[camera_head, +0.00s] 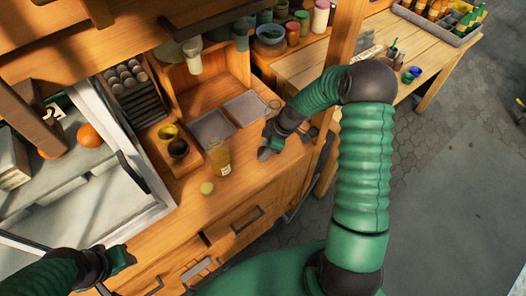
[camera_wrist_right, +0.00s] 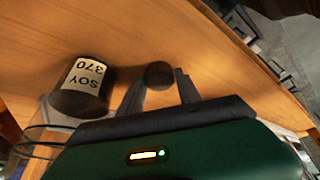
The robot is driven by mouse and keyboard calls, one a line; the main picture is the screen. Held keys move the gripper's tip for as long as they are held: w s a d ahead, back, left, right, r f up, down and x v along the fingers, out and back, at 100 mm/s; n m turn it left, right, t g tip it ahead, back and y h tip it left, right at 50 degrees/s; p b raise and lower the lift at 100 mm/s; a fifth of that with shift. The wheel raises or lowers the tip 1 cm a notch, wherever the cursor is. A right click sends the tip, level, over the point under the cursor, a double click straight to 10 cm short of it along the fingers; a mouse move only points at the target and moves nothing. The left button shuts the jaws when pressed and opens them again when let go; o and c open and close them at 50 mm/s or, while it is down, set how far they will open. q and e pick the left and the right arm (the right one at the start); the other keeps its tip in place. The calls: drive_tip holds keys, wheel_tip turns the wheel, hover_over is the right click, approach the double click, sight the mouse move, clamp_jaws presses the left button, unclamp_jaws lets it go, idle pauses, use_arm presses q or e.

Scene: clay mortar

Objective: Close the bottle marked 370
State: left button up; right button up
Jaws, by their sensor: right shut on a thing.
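The dark bottle marked SOY 370 (camera_wrist_right: 84,86) is beside my right gripper, at the left of the right wrist view. I cannot make it out clearly in the head view. My right gripper (camera_wrist_right: 160,82) is shut on a small round dark cap (camera_wrist_right: 158,74), held between its fingertips above the wooden surface. In the head view my right gripper (camera_head: 267,146) is over the right part of the wooden counter. The cap is apart from the bottle's label side. My left gripper (camera_head: 120,260) is at the lower left by the counter's front edge; its jaws are unclear.
A bottle with yellow contents (camera_head: 219,160) stands on the wooden counter (camera_head: 235,190), with a yellow cap (camera_head: 207,188) near it. Grey trays (camera_head: 212,128) and small bowls (camera_head: 178,148) lie behind. A wooden post (camera_head: 347,40) rises to the right of the counter.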

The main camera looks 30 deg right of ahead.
sight(260, 151)
drive_tip(key=shift+r, duration=0.1)
drive_tip(key=shift+r, duration=0.7)
drive_tip(key=shift+s+r+b, duration=0.2)
drive_tip(key=shift+r+b, duration=0.1)
drive_tip(key=shift+r, duration=0.7)
use_arm(q)
drive_tip(key=shift+b+x, duration=0.5)
drive_tip(key=shift+x, duration=0.3)
use_arm(e)
drive_tip(key=s+a, duration=0.2)
drive_tip(key=s, duration=0.5)
drive_tip(key=s+a+r, duration=0.1)
drive_tip(key=s, duration=0.7)
drive_tip(key=shift+a+r, duration=0.25)
drive_tip(key=shift+a, duration=0.1)
use_arm(q)
drive_tip(key=shift+o, duration=0.2)
drive_tip(key=shift+s, duration=0.2)
use_arm(e)
drive_tip(key=shift+s, duration=0.1)
